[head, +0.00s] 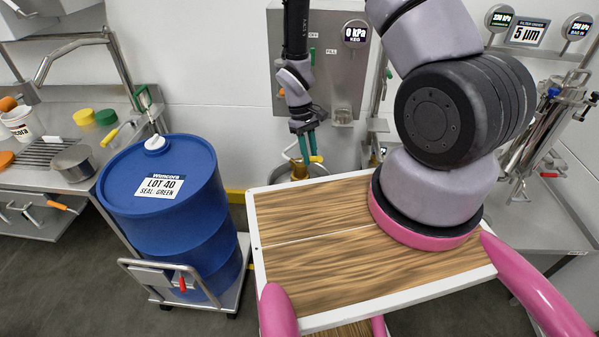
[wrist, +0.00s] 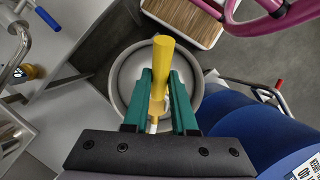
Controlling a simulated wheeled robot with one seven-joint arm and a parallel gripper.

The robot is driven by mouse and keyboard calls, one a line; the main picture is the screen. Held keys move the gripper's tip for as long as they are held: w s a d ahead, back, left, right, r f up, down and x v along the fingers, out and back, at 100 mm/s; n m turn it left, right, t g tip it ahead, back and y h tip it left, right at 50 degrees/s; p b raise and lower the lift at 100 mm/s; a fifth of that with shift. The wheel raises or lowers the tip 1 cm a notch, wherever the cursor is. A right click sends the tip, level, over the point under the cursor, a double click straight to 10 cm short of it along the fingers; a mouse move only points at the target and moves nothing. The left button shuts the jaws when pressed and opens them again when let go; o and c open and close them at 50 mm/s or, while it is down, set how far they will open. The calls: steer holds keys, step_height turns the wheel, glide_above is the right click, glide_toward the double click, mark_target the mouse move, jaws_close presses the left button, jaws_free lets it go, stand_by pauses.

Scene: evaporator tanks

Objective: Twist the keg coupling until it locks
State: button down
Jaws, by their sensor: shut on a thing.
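The keg (wrist: 122,75) is a round grey metal vessel seen from above in the wrist view. The keg coupling has a yellow handle (wrist: 162,68) over the keg's top. My gripper (wrist: 161,78) has teal fingers, one on each side of the yellow handle, and is shut on it. In the head view my gripper (head: 306,148) reaches down to the keg, and the yellow handle (head: 316,159) shows beside the fingertips. The lower part of the coupling and its seat on the keg are hidden by the handle and fingers.
A blue drum (head: 165,205) labelled LOT 40 stands on a cart (head: 238,290) at left. A grey wall panel (head: 335,70) with a gauge (head: 356,33) reading 0 kPa is behind the keg. A steel counter (head: 40,180) is at far left.

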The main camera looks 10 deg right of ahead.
steer(key=shift+s+a+m+y, duration=0.1)
steer(key=shift+a+m+y, duration=0.15)
steer(key=shift+m, duration=0.5)
steer(key=shift+s+a+m+y, duration=0.15)
steer(key=shift+a+m, duration=0.2)
steer(key=shift+m, duration=0.4)
steer(key=shift+a+m+y, duration=0.3)
steer(key=shift+a+m, duration=0.05)
steer(key=shift+m, duration=0.45)
steer(key=shift+a+m, duration=0.3)
steer(key=shift+m, duration=0.4)
steer(key=shift+f+y, duration=0.1)
steer(key=shift+y, duration=0.2)
